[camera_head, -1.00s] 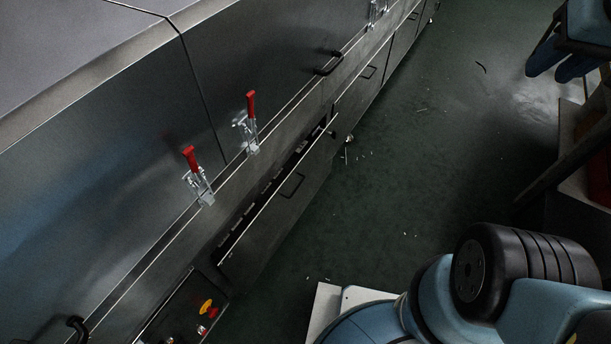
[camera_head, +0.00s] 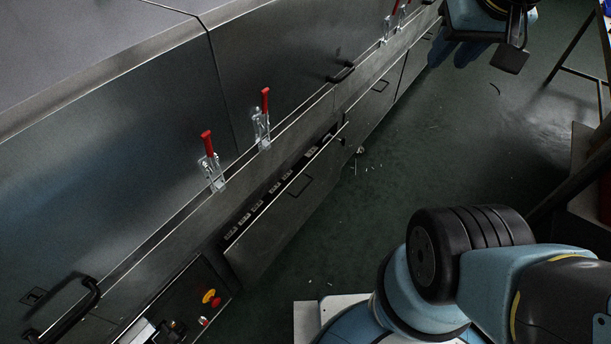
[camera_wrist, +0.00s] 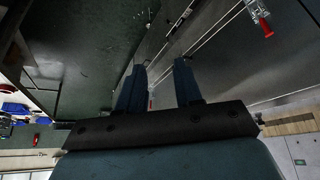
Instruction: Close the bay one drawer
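One long drawer (camera_head: 275,231) low on the metal dryer stands partly open in the head view. Its front has a dark handle (camera_head: 300,185), and a dark gap with small pale parts shows between the front and the dryer body. I cannot read any bay label. My gripper (camera_head: 455,55) is at the upper right, above the aisle and farther along the dryer than the open drawer, apart from it. In the wrist view its two blue fingers (camera_wrist: 158,88) are spread with nothing between them.
Red-handled clamps (camera_head: 211,160) stand along the dryer's ledge. A control panel (camera_head: 190,305) with yellow and red buttons is nearer me. Another low front (camera_head: 375,95) lies beyond the drawer. The green floor (camera_head: 370,185) is mostly clear, with small debris. A table stands at right.

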